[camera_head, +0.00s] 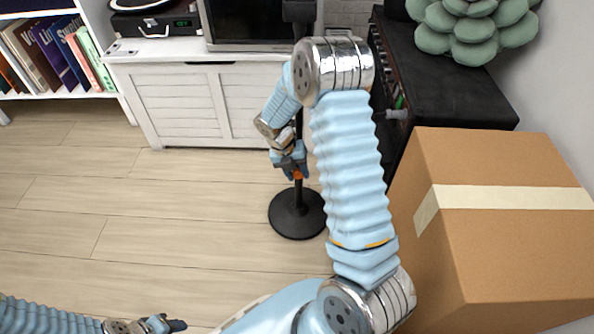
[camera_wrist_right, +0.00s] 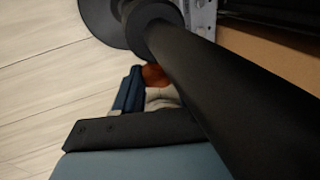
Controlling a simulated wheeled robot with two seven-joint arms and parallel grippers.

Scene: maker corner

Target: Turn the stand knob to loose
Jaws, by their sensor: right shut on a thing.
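The black stand (camera_head: 296,222) has a round base on the floor and an upright pole, mostly behind my right arm. Its orange knob (camera_head: 297,176) shows low on the pole, just under my right gripper (camera_head: 291,166). In the right wrist view the knob (camera_wrist_right: 155,76) sits beside the black pole (camera_wrist_right: 205,75), at the dark gripper fingers. My right gripper is shut on the knob, and the fingers hide part of it. My left gripper (camera_head: 174,325) is low at the left, away from the stand; its finger gap is too small to read.
A large taped cardboard box (camera_head: 510,255) stands at the right. Behind it is a black amplifier (camera_head: 440,95) with a green plant on top. A white cabinet (camera_head: 190,105) and bookshelf (camera_head: 65,95) line the back. The wooden floor at left is clear.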

